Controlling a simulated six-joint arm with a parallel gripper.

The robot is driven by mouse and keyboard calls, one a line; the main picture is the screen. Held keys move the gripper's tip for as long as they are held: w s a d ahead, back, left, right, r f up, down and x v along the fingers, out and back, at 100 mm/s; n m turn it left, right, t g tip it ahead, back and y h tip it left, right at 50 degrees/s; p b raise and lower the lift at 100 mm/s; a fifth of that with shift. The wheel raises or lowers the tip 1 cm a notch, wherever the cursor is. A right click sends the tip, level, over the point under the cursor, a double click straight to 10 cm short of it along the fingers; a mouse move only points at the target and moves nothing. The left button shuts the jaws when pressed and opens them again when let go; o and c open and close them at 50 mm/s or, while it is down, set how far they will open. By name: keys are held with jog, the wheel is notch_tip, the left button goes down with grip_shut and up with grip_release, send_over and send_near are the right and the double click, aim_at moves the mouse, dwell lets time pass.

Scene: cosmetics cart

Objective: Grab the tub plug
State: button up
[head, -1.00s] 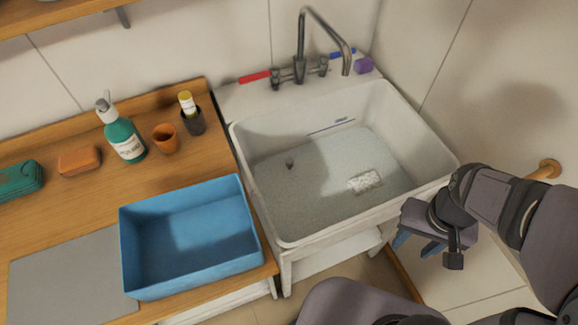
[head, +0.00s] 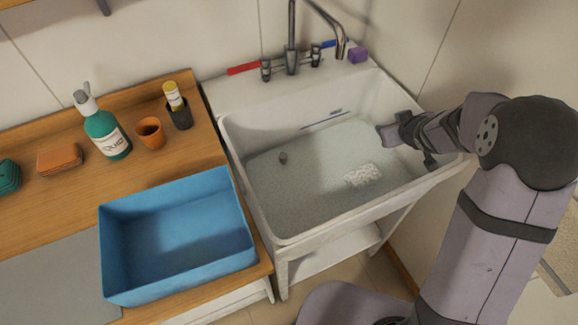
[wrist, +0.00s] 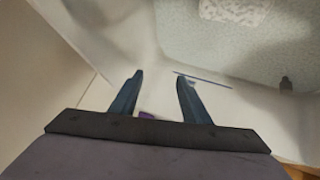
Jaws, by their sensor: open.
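A small dark grey upright piece (head: 283,158), which looks like the tub plug, stands in the water at the left of the white sink (head: 262,222). It also shows at the right of the wrist view (wrist: 286,83). What lies under the water around its base is hard to tell. My gripper (wrist: 160,77) is open, with two blue fingers apart and nothing held between them. In the head view my gripper is over the right side of the sink, well to the right of the dark piece.
A pale speckled block (head: 363,175) lies in the water. The faucet (head: 292,40) rises behind the sink, with a purple cube (head: 358,55) at its right. A blue bin (head: 178,240), orange cup (head: 151,132) and soap bottle (head: 106,132) stand on the wooden counter at left.

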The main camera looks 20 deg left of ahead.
aim_at(283, 161)
jog(key=s+a+f+n+g+y+b, duration=0.1)
jog(key=a+f+n+y, duration=0.15)
jog(key=a, duration=0.45)
jog(key=a+f+n+y+b, duration=0.1)
jog(key=a+f+y, duration=0.25)
jog(key=a, duration=0.35)
jog(key=s+a+f+n+g+y, duration=0.1)
jog(key=s+a, duration=0.2)
jog(key=a, duration=0.1)
jog(key=s+a+f+n+g+y+b, duration=0.1)
jog(key=s+a+f+n+g, duration=0.1)
jog(key=s+a, duration=0.1)
jog(key=s+a+f+n+g+y+b, duration=0.1)
jog(key=s+a+f+y, duration=0.1)
jog(key=a, duration=0.3)
jog(key=shift+s+f+n+g, duration=0.25)
jog(key=shift+s+g, duration=0.15)
jog(key=shift+s, duration=0.2)
jog(key=shift+s+d+f+y, duration=0.1)
jog(key=shift+s+f+y, duration=0.2)
jog(key=shift+s+f, duration=0.1)
jog(key=shift+w+f+p+x, duration=0.15)
jog(key=shift+p+x, duration=0.15)
jog(key=shift+x, duration=1.55)
jog(key=shift+w+f+p+x, duration=0.15)
jog(key=shift+p+x, duration=0.1)
jog(key=shift+x, duration=1.55)
jog(key=shift+d, duration=0.15)
grip_shut()
